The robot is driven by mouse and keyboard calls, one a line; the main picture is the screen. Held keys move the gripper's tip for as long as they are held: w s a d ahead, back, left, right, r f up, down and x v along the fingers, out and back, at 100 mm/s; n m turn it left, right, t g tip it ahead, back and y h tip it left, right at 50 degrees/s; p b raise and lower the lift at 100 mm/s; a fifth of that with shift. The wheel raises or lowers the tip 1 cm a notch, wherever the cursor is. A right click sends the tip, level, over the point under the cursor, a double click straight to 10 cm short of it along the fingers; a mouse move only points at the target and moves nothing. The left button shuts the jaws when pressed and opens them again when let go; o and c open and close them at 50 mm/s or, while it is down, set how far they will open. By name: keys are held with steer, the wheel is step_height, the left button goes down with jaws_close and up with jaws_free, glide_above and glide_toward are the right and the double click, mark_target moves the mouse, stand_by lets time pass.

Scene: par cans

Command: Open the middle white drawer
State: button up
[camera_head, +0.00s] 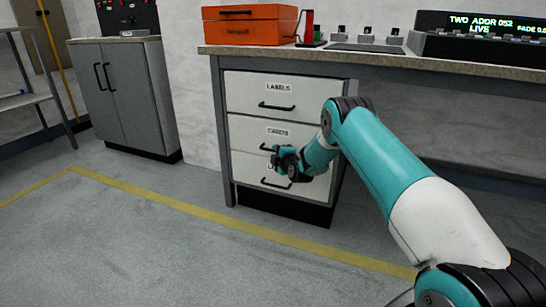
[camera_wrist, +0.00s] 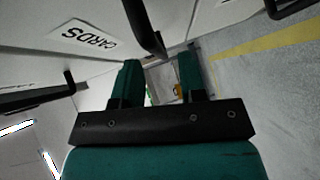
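The middle white drawer (camera_head: 248,131) is labelled CARDS and sits closed in the drawer unit under the bench. Its black bar handle (camera_head: 266,148) is partly hidden by my gripper (camera_head: 284,162) in the head view. In the wrist view the CARDS label is at upper left, and the handle (camera_wrist: 143,28) reaches down to the gap between my fingertips (camera_wrist: 159,68). The teal fingers are apart. The handle's end lies between their tips in the picture, nearer the left finger; I cannot tell whether it is inside the grasp or touching.
The LABELS drawer (camera_head: 243,92) above and the bottom drawer (camera_head: 250,170) are closed, each with a black handle. The bench top (camera_head: 375,54) overhangs the unit. A grey cabinet (camera_head: 122,90) stands at left. The floor (camera_head: 150,240) in front is clear, with yellow tape.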

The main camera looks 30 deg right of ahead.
mark_target(273, 151)
steer(key=shift+w+d+f+b, duration=0.15)
steer(key=shift+w+b, duration=0.25)
steer(key=shift+w, duration=0.6)
steer(key=shift+w+d+f+b, duration=0.15)
steer(key=shift+w+b, duration=0.2)
steer(key=shift+w, duration=0.65)
jaws_close()
